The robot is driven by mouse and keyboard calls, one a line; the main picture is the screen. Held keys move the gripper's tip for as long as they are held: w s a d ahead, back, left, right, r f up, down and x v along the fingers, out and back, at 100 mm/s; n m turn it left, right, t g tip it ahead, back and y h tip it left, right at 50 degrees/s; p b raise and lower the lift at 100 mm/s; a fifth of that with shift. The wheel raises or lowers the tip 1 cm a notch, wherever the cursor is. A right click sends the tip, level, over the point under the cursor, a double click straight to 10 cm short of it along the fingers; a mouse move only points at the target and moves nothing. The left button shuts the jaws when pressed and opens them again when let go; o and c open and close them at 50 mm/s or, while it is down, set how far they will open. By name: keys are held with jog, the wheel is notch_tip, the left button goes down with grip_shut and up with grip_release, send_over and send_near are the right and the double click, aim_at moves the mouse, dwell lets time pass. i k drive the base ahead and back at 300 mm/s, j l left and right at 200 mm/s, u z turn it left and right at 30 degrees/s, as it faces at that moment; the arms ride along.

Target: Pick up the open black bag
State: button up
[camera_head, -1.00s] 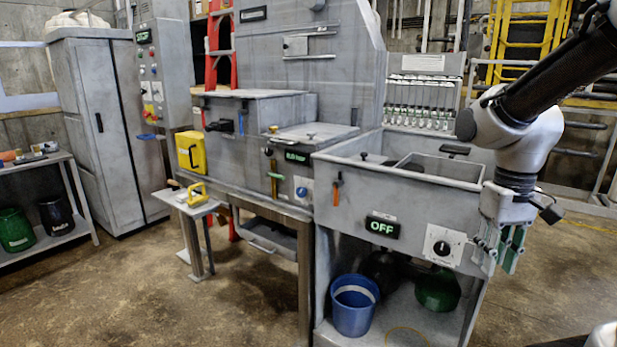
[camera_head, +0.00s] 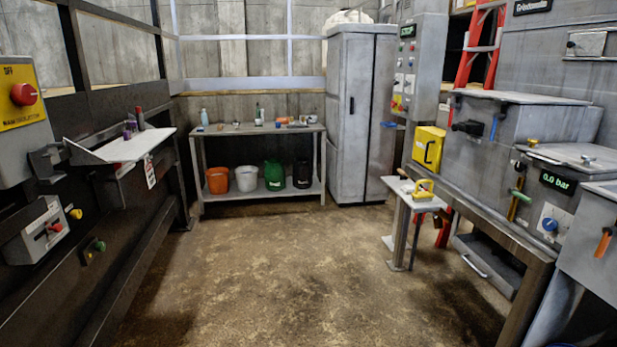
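A black bag or bucket-like container (camera_head: 302,174) stands on the lower shelf of the grey table at the back. It is small in the view, and I cannot tell whether it is a bag or whether its top is open. A green bag-like container (camera_head: 274,176) stands just left of it. My gripper is outside the current view.
The back table (camera_head: 262,131) also holds a white bucket (camera_head: 246,179) and an orange bucket (camera_head: 217,180) on its lower shelf. A grey cabinet (camera_head: 361,120) stands right of it. Dark machinery (camera_head: 100,235) lines the left, a workbench (camera_head: 490,236) the right. The floor between (camera_head: 285,270) is clear.

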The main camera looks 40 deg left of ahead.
aim_at(302, 170)
jog(key=u, duration=1.5)
jog(key=i, duration=5.5)
jog(key=i+u, duration=0.25)
jog(key=i, duration=0.4)
jog(key=i+l, duration=0.35)
jog(key=i, duration=0.1)
